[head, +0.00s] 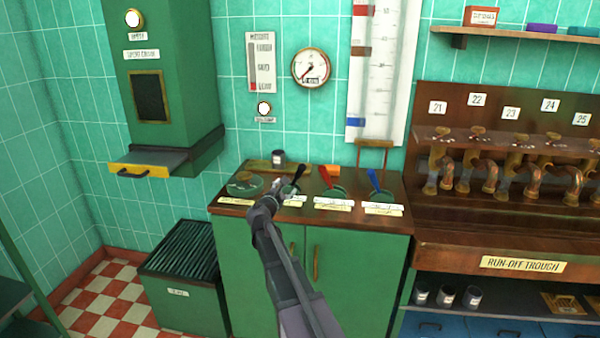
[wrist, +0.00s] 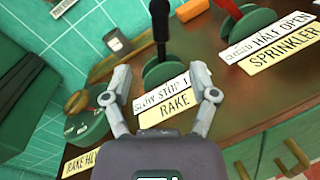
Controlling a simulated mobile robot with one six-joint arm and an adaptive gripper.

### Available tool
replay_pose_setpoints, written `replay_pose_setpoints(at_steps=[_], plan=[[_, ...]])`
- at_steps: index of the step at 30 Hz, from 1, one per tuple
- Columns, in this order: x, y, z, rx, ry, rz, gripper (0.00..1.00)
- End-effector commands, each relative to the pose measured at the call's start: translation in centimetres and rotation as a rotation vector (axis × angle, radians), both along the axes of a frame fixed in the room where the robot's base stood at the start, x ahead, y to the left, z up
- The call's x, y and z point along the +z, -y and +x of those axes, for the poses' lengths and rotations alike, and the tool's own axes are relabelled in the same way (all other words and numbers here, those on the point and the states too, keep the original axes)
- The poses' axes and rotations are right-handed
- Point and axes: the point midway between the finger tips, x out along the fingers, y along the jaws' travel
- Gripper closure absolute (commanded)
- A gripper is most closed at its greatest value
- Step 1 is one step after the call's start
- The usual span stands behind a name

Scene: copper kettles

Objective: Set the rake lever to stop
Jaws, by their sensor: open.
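The rake lever has a black handle (wrist: 160,28) on a round green base in the wrist view. It also shows in the head view (head: 298,174), leaning up and to the right. Its yellow RAKE plate (wrist: 175,105) and a white strip reading SLOW, STOP and a partly hidden third mark lie in front of it. My gripper (wrist: 160,75) is open, its fingers apart on either side of the lever base in the picture. No contact with the handle is visible. In the head view my gripper (head: 277,187) is just left of the lever and partly covers its base.
The red sprinkler lever (head: 326,177) and a blue lever (head: 373,180) stand to the right on the same wooden top. A round green fitting (wrist: 85,122) is to the left. A dark cup (head: 278,157) stands behind. The tiled wall closes the back.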

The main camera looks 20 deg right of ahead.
Motion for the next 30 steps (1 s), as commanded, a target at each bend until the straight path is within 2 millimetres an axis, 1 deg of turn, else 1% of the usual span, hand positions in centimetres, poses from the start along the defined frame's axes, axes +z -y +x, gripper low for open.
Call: replay_pose_setpoints(at_steps=[8, 24, 30], plan=[[0.0, 1.4, 1.6, -0.001, 0.000, 0.001, 0.25], [0.0, 7.2, 7.2, -0.001, 0.000, 0.001, 0.25], [0.0, 8.9, 8.7, 0.000, 0.000, 0.001, 0.25]])
